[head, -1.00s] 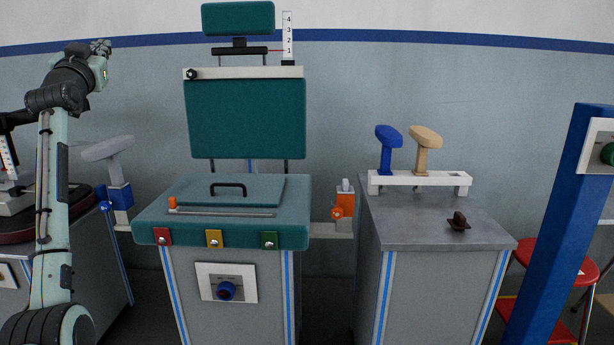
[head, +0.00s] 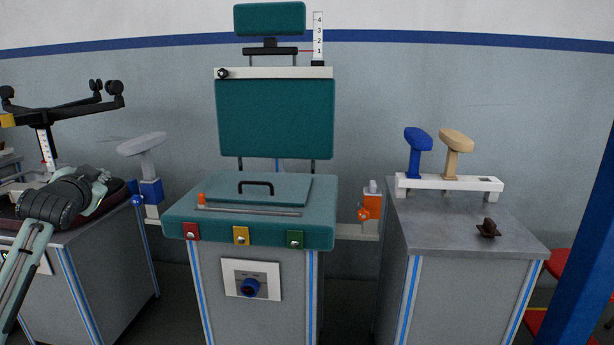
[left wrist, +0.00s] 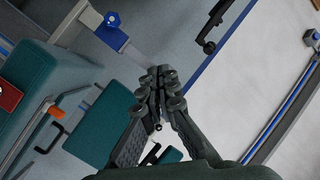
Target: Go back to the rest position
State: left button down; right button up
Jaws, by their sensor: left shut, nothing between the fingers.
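My left gripper (head: 98,182) is at the left of the head view, in front of the left cabinet and away from the chair. In the left wrist view the left gripper (left wrist: 159,90) has its fingers together with nothing between them. The teal chair (head: 275,118), with its seat, backrest and headrest, stands in the middle of the head view, and the gripper does not touch it. My right gripper is in neither view.
A grey cabinet (head: 440,235) at the right bears a white rack (head: 450,183) with a blue and a beige armrest. A blue post (head: 590,250) stands at the far right. A grey armrest (head: 142,145) sticks out left of the chair. Clear floor is mostly out of view.

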pick_arm(q)
jog(key=s+d+f+m+g+h, duration=0.1)
jog(key=s+d+f+g, duration=0.25)
jog(key=s+f, duration=0.55)
jog(key=s+d+f+g, duration=0.2)
jog(key=s+d+f, duration=0.35)
jog(key=f, duration=0.75)
jog(key=s+d+f+g, duration=0.25)
jog(key=s+f, duration=0.25)
jog(key=s, duration=0.7)
jog(key=s+d+f+g, duration=0.25)
jog(key=s+f, duration=0.25)
jog(key=s, duration=0.6)
jog(key=s+d+f+n+h, duration=0.2)
jog(key=d+f+h, duration=0.1)
jog(key=d, duration=0.6)
notch_tip(320, 180, down, 10)
jog(key=w+g+h+p, duration=0.1)
jog(key=w+p, duration=0.1)
jog(key=p, duration=0.2)
jog(key=shift+d+f, duration=0.2)
jog(key=shift+d, duration=0.1)
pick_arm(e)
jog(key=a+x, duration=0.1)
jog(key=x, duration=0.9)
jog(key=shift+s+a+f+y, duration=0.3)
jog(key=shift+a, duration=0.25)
